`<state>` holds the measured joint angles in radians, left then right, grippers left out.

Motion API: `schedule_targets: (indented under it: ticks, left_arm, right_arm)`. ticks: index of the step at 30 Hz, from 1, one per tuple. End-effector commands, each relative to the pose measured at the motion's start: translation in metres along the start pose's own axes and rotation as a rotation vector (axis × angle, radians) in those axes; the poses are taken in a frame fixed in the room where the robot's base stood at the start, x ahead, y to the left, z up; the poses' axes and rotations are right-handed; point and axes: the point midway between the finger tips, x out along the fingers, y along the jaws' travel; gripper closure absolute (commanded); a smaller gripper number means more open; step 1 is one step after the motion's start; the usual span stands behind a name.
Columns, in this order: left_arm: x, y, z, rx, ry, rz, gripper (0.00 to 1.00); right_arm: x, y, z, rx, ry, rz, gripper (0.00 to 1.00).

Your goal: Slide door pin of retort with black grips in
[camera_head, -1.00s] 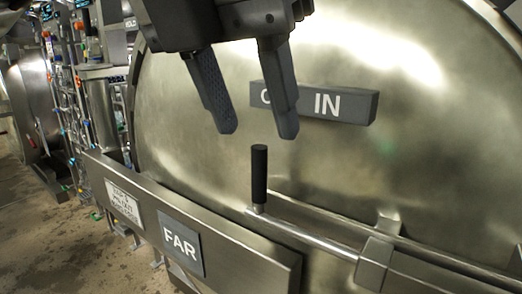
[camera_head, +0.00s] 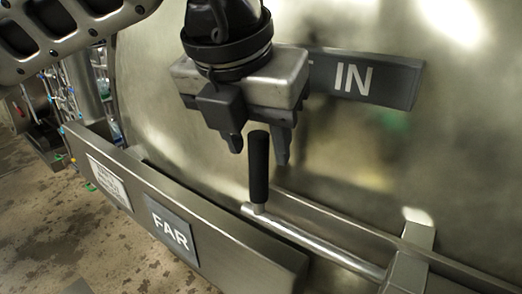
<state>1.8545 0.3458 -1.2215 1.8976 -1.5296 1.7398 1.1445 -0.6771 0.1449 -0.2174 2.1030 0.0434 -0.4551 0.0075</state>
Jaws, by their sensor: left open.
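The door pin is a steel rod (camera_head: 318,244) lying along the retort door, with an upright black grip (camera_head: 258,166) at its left end. The rod runs down to the right into a steel bracket (camera_head: 407,272). My left gripper (camera_head: 259,153) is open and points down at the top of the black grip. One finger shows on each side of the grip's upper end in the picture; I cannot tell whether they touch it. My right gripper is not in view.
The large steel door (camera_head: 350,150) fills the background. A grey sign (camera_head: 395,82) reading IN is partly hidden by my left gripper. Wet floor shows at left.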

Motion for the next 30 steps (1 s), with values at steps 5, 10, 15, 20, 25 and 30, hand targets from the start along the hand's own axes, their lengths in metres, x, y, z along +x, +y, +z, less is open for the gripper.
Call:
schedule_targets:
  ticks: [5,10,15,20,25,30]
  left_arm:
    - [0.023,0.000,0.000,0.001,0.002,-0.001,0.56]
    - [0.032,0.000,0.000,0.001,-0.001,0.000,0.56]
    - [0.033,0.000,0.000,0.001,-0.001,-0.001,0.56]
    - [0.033,0.000,0.000,0.001,-0.001,-0.001,0.75]
    - [0.033,0.000,0.000,0.001,-0.001,-0.001,1.00]
    - [0.035,-0.017,-0.003,0.007,-0.003,-0.003,1.00]
  right_arm:
    - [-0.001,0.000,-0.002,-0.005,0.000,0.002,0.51]
    - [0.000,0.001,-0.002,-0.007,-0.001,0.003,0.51]
    - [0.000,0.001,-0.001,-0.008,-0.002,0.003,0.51]
    - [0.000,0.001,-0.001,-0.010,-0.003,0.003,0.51]
    - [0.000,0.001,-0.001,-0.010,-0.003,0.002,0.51]
    - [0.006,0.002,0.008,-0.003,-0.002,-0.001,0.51]
